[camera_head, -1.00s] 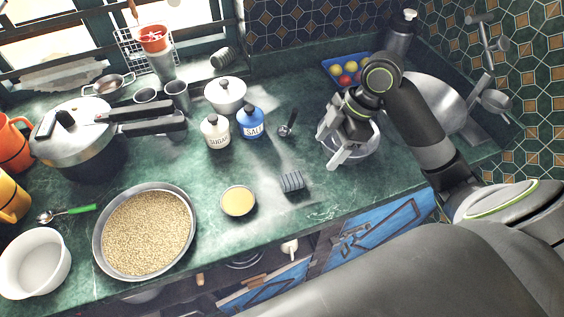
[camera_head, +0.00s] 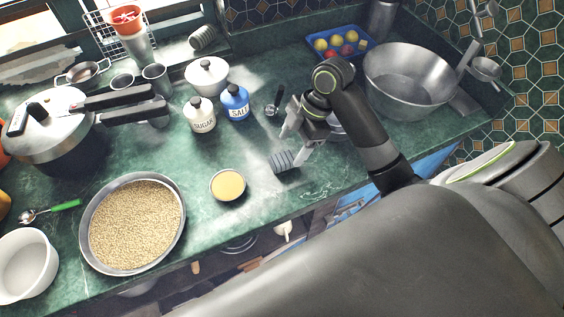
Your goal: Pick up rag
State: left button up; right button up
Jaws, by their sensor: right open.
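The rag looks to be the small grey striped cloth (camera_head: 282,161) on the green counter, near its front edge right of the middle. My right gripper (camera_head: 297,138) is open and empty above the counter, just behind and to the right of the cloth. One of its fingers reaches down close to the cloth's right end. Whether the finger touches it, I cannot tell. My left gripper is not in view.
A blue salt jar (camera_head: 235,103), a white sugar jar (camera_head: 200,116) and a dark spoon (camera_head: 274,103) stand or lie behind the cloth. A yellow-filled bowl (camera_head: 228,185) is to its left. A steel basin (camera_head: 411,80) is at the right. Another striped roll (camera_head: 203,37) lies at the back.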

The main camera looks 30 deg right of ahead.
aim_at(283, 158)
jog(key=x, duration=0.4)
jog(key=shift+w+a+f+b, duration=0.15)
jog(key=shift+w+b, duration=0.1)
jog(key=shift+b, duration=0.15)
jog(key=shift+a+f, duration=0.15)
jog(key=shift+f, duration=0.2)
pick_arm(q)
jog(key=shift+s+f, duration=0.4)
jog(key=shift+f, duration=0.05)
pick_arm(e)
jog(key=c, duration=1)
jog(key=shift+r, duration=0.15)
jog(key=shift+c, duration=0.2)
